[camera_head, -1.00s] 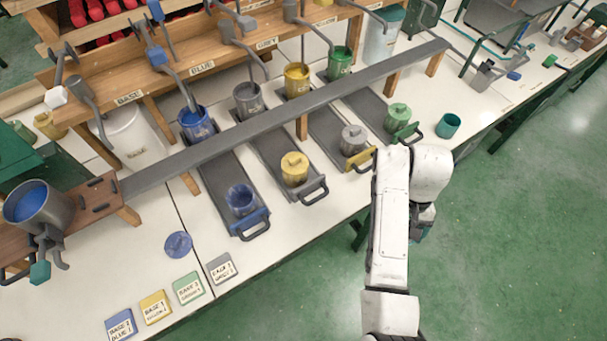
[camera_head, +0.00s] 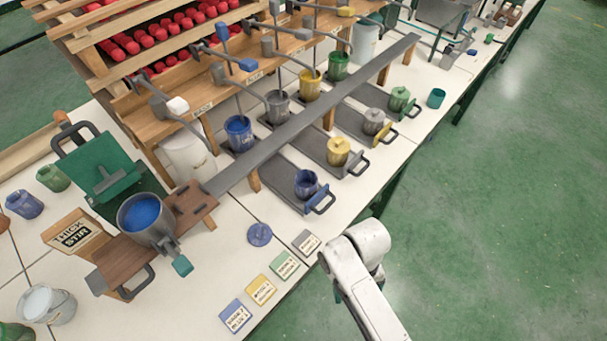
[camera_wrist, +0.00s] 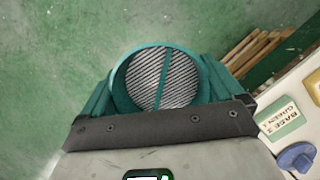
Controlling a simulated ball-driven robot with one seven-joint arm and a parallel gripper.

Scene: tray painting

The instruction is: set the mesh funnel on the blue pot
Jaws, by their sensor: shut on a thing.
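The mesh funnel (camera_wrist: 158,62) is a round teal ring with a striped grey mesh and a teal bar across it. It sits between the teal fingers of my gripper (camera_wrist: 158,88), which is shut on it, above the green floor just off the bench edge. In the head view my arm hides gripper and funnel. The blue pot (camera_head: 306,186) stands lidless and upright on the front end of a dark slide tray, up and left of my arm. A blue lid (camera_head: 259,234) lies flat on the bench, apart from it.
Lidded yellow (camera_head: 338,151), grey (camera_head: 374,122) and green (camera_head: 399,99) pots stand on neighbouring trays. A long grey rail (camera_head: 320,108) runs behind them. Colour cards (camera_head: 262,290) lie along the front edge. A large pot of blue paint (camera_head: 128,222) stands left.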

